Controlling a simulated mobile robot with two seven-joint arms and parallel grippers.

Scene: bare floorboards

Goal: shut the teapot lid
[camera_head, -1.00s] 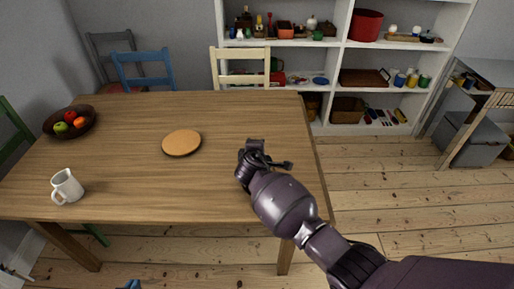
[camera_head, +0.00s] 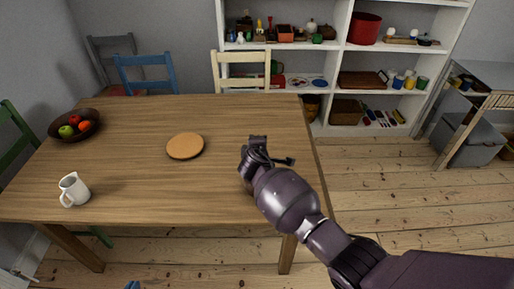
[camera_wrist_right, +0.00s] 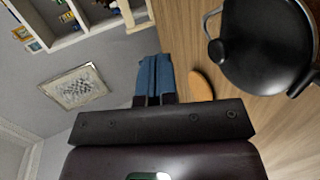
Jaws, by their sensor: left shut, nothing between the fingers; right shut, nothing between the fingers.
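A black, rounded, glossy vessel (camera_wrist_right: 262,48), which looks like the teapot, is large at the upper right of the right wrist view. It has a curved handle and stands over the wooden table (camera_head: 125,125). I cannot tell how its lid sits. In the head view my right arm covers that part of the table. My right gripper (camera_wrist_right: 153,82) has blue fingers, shut and empty, left of the vessel and apart from it in the picture. Only a blue tip of my left gripper (camera_head: 132,285) shows at the bottom edge of the head view, shut, below the table's near edge.
A round wooden board (camera_head: 185,146) lies on the table, also visible in the wrist view (camera_wrist_right: 201,86). A white jug (camera_head: 74,189) and a fruit bowl (camera_head: 74,126) stand at the left. Chairs line the far side, with a white shelf (camera_head: 342,65) behind.

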